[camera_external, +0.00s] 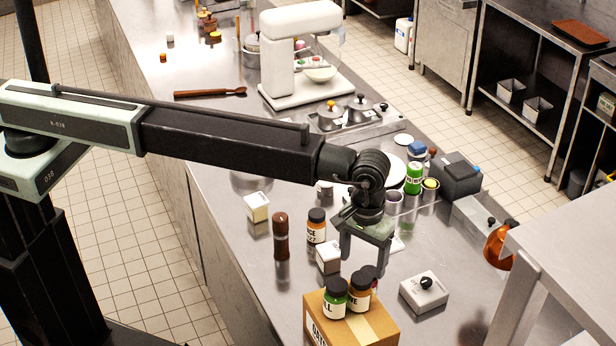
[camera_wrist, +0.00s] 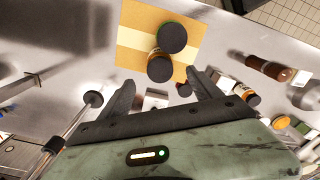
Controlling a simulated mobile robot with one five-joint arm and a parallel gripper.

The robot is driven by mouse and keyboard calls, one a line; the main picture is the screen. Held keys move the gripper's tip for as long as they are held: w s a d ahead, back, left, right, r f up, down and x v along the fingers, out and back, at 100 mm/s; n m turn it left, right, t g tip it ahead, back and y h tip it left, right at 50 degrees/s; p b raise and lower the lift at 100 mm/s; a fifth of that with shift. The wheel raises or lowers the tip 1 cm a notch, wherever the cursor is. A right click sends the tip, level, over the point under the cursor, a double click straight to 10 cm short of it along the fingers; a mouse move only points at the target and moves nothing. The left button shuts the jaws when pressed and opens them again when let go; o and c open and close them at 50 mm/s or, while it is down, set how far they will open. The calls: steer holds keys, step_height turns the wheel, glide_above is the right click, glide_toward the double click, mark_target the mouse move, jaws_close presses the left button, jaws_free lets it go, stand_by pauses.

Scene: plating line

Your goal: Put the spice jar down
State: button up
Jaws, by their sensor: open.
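Two spice jars stand upright on top of a cardboard box (camera_external: 375,325): a green-labelled one (camera_external: 335,298) and an orange-labelled one (camera_external: 359,295). A dark-red item with a dark top (camera_external: 371,272) shows just behind them, partly hidden. In the wrist view the dark jar lids (camera_wrist: 173,37) sit over the box (camera_wrist: 130,40). My gripper (camera_external: 364,264) is open, fingers pointing down, above and behind the jars. In the wrist view its fingers (camera_wrist: 160,80) are spread, with no jar held between them. Another orange-labelled jar (camera_external: 316,230) stands on the counter, left of my gripper.
A brown pepper mill (camera_external: 281,238) and a white-sided block (camera_external: 328,258) stand left of my gripper. A white box with a black knob (camera_external: 424,292) is to the right. A green can (camera_external: 413,178) and cups stand behind. Bare steel counter lies left of the box.

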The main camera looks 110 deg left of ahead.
step_height(320, 180, up, 3)
steer(key=shift+p, duration=0.7)
steer(key=shift+s+f, duration=0.1)
steer(key=shift+s, duration=0.05)
steer(key=s+d+m, duration=0.1)
steer(key=s+m, duration=1.3)
steer(key=s, duration=2.1)
steer(key=shift+d, duration=0.4)
steer(key=shift+s, duration=0.1)
stand_by(3.0)
